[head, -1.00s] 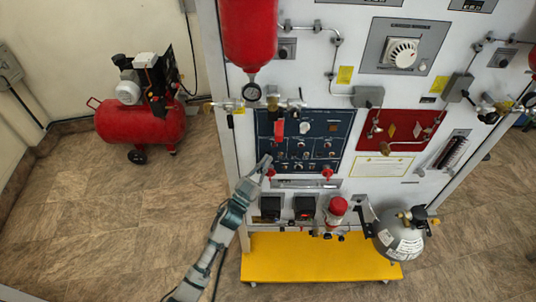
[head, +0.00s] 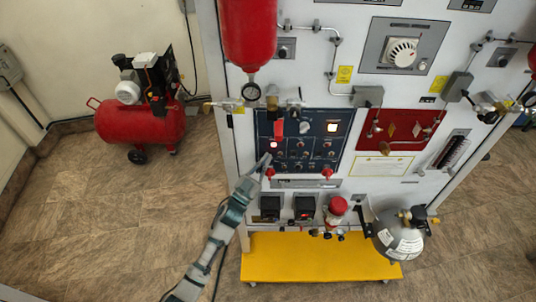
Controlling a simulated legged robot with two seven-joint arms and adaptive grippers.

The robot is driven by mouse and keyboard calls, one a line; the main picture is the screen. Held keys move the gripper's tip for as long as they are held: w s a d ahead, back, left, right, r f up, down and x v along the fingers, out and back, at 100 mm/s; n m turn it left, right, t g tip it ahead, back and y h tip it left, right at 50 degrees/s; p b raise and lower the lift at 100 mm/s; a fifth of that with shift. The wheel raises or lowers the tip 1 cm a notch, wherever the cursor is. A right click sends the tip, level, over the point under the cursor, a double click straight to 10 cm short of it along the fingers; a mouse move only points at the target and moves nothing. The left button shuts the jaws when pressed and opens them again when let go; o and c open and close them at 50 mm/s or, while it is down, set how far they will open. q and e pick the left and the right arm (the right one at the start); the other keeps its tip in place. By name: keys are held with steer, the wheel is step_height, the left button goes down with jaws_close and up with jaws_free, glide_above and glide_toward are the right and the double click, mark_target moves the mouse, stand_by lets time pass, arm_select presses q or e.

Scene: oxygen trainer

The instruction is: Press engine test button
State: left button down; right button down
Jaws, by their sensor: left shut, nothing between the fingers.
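The blue control panel (head: 308,152) on the white trainer board carries several small buttons and knobs; their labels are too small to read, so I cannot tell which is the engine test button. A lamp (head: 273,145) at the panel's left and a square lamp (head: 332,127) at its upper right are lit. My left gripper (head: 265,160) is shut and empty, with its fingertips at the panel's lower left edge, near a red knob (head: 269,173). I cannot tell whether the tips touch the panel. My right gripper is not in view.
A red cylinder (head: 249,35) with a gauge hangs above the panel. Black meters (head: 304,207) and a grey cylinder (head: 398,236) sit below, over a yellow base (head: 315,262). A red compressor (head: 140,122) stands at the left. The floor between is clear.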

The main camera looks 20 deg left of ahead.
arm_select(q)
steer(key=shift+s, duration=0.15)
steer(key=shift+s+d+p, duration=0.3)
steer(key=shift+s+p, duration=0.1)
steer(key=shift+s, duration=0.2)
steer(key=s+p, duration=0.1)
steer(key=s, duration=0.1)
steer(key=s+d+p, duration=0.1)
steer(key=s, duration=0.1)
steer(key=shift+s+d, duration=0.2)
steer(key=shift+s, duration=0.2)
steer(key=shift+f, duration=0.1)
stand_by(0.7)
